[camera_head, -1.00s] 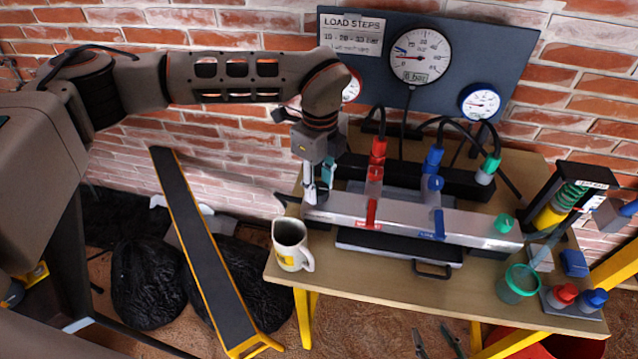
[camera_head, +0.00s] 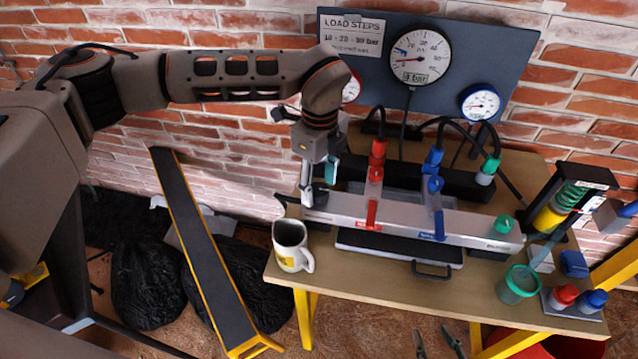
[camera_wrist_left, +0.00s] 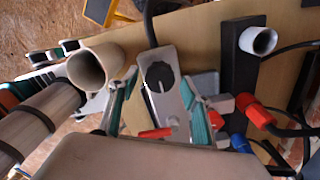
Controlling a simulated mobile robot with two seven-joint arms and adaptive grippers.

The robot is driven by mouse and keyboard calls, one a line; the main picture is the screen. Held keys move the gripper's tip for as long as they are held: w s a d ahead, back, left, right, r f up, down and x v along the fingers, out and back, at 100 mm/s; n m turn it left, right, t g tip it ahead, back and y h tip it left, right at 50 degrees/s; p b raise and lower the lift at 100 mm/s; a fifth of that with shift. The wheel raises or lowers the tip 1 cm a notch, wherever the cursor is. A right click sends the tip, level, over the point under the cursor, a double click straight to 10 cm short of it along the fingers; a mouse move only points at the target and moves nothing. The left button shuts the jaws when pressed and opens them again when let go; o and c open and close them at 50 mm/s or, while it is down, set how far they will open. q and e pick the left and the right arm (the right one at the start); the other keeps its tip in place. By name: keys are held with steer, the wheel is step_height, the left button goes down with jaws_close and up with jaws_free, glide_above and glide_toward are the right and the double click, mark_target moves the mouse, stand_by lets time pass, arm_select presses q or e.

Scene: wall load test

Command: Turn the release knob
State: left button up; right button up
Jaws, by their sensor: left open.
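The release knob (camera_wrist_left: 158,78) is a dark round dial with a pale pointer line on a silver plate in the left wrist view. In the head view my left gripper hides it at the left end of the silver manifold (camera_head: 400,215). My left gripper (camera_head: 316,196) is open and points down over that end. In the left wrist view its teal-padded fingers (camera_wrist_left: 160,88) lie on either side of the knob with gaps; I cannot tell contact. My right gripper (camera_head: 436,338) shows only as two separated dark fingertips at the bottom edge of the head view.
A mug (camera_head: 291,246) stands close in front of the knob's end. Red (camera_head: 372,212) and blue (camera_head: 438,222) valve handles sit along the manifold. A gauge board (camera_head: 450,75) stands behind. A green cup (camera_head: 518,284) is at the table's right.

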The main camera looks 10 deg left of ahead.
mark_target(320, 188)
arm_select(q)
step_height(320, 188, up, 12)
steer(key=shift+f, duration=0.15)
steer(key=shift+w+d+f, duration=0.1)
stand_by(0.5)
